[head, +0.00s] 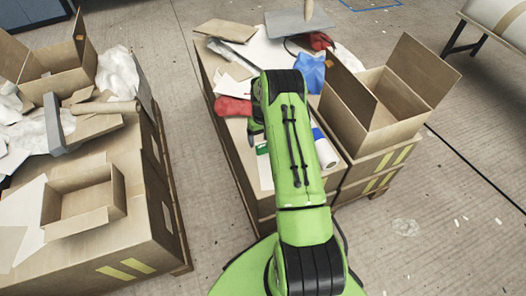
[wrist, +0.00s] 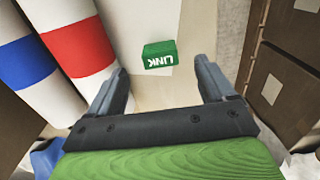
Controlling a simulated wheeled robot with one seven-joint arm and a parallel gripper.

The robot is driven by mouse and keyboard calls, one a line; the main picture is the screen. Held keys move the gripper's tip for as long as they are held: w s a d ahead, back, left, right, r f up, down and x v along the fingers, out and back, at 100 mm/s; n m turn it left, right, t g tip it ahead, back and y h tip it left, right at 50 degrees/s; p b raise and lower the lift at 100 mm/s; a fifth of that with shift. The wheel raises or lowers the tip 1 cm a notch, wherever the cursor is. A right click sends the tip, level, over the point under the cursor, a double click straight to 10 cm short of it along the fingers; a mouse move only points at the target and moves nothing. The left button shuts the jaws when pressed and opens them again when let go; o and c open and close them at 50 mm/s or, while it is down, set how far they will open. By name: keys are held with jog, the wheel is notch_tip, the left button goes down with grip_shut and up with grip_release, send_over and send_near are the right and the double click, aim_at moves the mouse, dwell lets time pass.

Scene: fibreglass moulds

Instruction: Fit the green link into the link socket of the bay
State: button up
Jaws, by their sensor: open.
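The green link (wrist: 160,54) is a small block with white LINK lettering, upside down in the wrist view. It lies on a pale sheet on the box top, just beyond and between the fingertips. My gripper (wrist: 160,76) is open and empty, with a finger on either side below the link. In the head view, a bit of the green link (head: 262,149) shows left of my arm, which hides much of the area around it. I cannot make out the bay or its link socket in either view.
White rolls with a blue band (wrist: 25,62) and a red band (wrist: 78,46) lie left of the link. An open carton (head: 375,115) stands right of my arm. Another cluttered box stack (head: 110,240) is at left, with bare floor between.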

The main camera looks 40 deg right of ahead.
aim_at(263, 147)
notch_tip(263, 147, down, 7)
jog(key=shift+r+b, duration=0.1)
jog(key=shift+b, duration=1.15)
jog(key=shift+s+r, duration=0.1)
jog(key=shift+c, duration=0.2)
jog(key=c, duration=1.1)
notch_tip(263, 147, up, 10)
jog(key=p, duration=0.3)
jog(key=shift+p, duration=0.35)
jog(key=s+a+r+n, duration=0.2)
jog(key=a+r, duration=0.3)
jog(key=a, duration=0.6)
jog(key=s+a+r+n, duration=0.15)
jog(key=a+r, duration=0.25)
jog(key=a, duration=0.8)
jog(key=shift+m, duration=0.25)
jog(key=r+p, duration=0.2)
jog(key=p, duration=0.2)
jog(key=s+r+p, duration=0.1)
jog(key=r+p, duration=0.1)
jog(key=p, duration=0.3)
jog(key=s+r+p, duration=0.1)
jog(key=r+p, duration=0.1)
jog(key=p, duration=0.3)
jog(key=shift+s+d+r, duration=0.25)
jog(key=shift+r, duration=0.1)
jog(key=shift+f, duration=0.15)
